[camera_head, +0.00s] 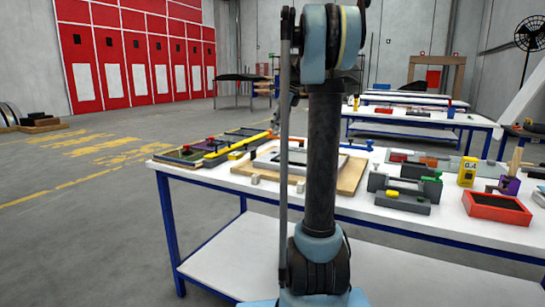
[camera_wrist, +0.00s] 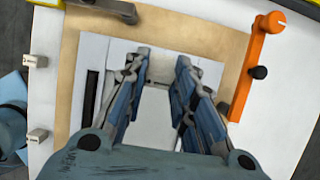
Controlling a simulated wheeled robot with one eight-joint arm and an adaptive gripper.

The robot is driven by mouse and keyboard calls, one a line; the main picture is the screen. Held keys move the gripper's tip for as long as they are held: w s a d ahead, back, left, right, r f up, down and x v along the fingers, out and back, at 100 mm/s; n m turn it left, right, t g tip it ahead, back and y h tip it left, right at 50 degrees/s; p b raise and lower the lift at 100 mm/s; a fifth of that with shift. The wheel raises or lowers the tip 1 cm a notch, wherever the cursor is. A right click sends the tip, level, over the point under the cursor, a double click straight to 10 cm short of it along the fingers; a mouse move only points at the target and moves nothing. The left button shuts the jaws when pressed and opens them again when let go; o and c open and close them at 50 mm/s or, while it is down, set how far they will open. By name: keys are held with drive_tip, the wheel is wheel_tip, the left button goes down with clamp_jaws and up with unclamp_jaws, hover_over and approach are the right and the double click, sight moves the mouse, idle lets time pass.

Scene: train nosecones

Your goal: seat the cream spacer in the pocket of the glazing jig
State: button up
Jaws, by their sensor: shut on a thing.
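The glazing jig is a pale frame on a tan board (camera_head: 352,176), partly hidden behind my arm. In the wrist view its board (camera_wrist: 210,30) and pale frame (camera_wrist: 93,52) lie below my gripper, with a dark narrow slot (camera_wrist: 91,97) on the left. My gripper (camera_wrist: 162,65) is over the frame, its two fingers apart and shut on a pale piece (camera_wrist: 157,115), which looks like the cream spacer. The fingers hide much of it, and I cannot tell whether it touches the jig. The pocket is not clear to see. My gripper is hidden in the head view.
Two small cream blocks (camera_wrist: 38,60) (camera_wrist: 37,135) stand on the white table left of the board. An orange bar (camera_wrist: 258,60) with a black knob lies along its right. Grey fixtures (camera_head: 403,200) and a red tray (camera_head: 497,208) stand to the right in the head view.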

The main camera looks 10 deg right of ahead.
drive_tip(key=shift+a+f, duration=0.1)
drive_tip(key=shift+s+f, duration=0.1)
drive_tip(key=shift+f, duration=4.65)
drive_tip(key=o, duration=1)
drive_tip(key=shift+f, duration=0.1)
drive_tip(key=v, duration=1.7)
drive_tip(key=shift+d, duration=0.3)
